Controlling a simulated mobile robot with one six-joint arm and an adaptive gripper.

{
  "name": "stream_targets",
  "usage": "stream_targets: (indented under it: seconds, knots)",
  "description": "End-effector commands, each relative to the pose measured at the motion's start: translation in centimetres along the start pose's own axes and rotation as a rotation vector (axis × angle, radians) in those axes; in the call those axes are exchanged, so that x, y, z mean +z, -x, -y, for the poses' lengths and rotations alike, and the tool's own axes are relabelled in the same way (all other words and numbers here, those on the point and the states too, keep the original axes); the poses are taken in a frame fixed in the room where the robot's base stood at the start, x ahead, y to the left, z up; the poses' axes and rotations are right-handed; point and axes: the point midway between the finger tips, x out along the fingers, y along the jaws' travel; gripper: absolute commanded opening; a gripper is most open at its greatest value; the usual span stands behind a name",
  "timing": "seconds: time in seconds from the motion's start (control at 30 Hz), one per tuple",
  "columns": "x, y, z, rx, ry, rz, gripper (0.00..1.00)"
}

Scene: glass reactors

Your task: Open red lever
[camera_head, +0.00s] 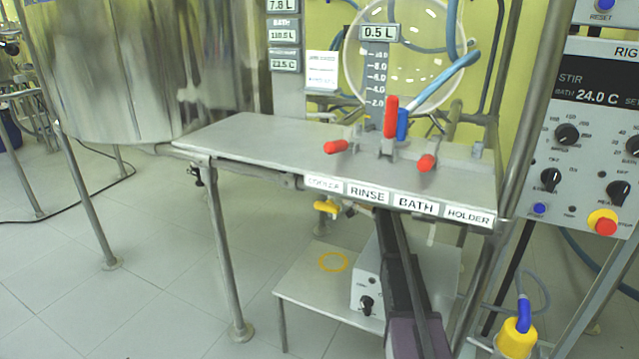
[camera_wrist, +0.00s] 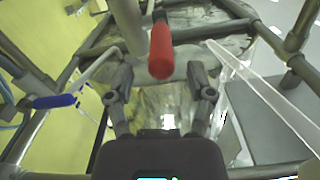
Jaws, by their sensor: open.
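In the head view, several red-handled levers sit at the back right of the metal bench: one upright red lever (camera_head: 391,117), a low red handle on the left (camera_head: 336,146) and a low red handle on the right (camera_head: 427,162). A blue handle (camera_head: 403,124) stands beside the upright one. In the wrist view, a red lever (camera_wrist: 160,52) points toward the camera, its end in the gap between the fingertips. My gripper (camera_wrist: 160,84) is open, one finger on each side. I cannot tell which head-view lever this is, or its distance. The head view does not show my fingers.
The bench (camera_head: 250,136) has bare room on its left, with a labelled front edge. A large steel vessel (camera_head: 140,80) stands left and a control panel (camera_head: 590,140) right. A lower shelf (camera_head: 300,285) is underneath. Pipes and a blue handle (camera_wrist: 55,101) flank the wrist view.

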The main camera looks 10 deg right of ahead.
Motion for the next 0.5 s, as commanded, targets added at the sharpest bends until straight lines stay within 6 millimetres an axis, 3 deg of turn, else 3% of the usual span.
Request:
stream_targets:
  seconds: [0.2, 0.5]
  knots:
    - [0.0, -2.0, 0.0, -0.001, 0.0, 0.0, 0.69]
    - [0.0, -2.5, 0.1, -0.001, 0.0, 0.0, 0.69]
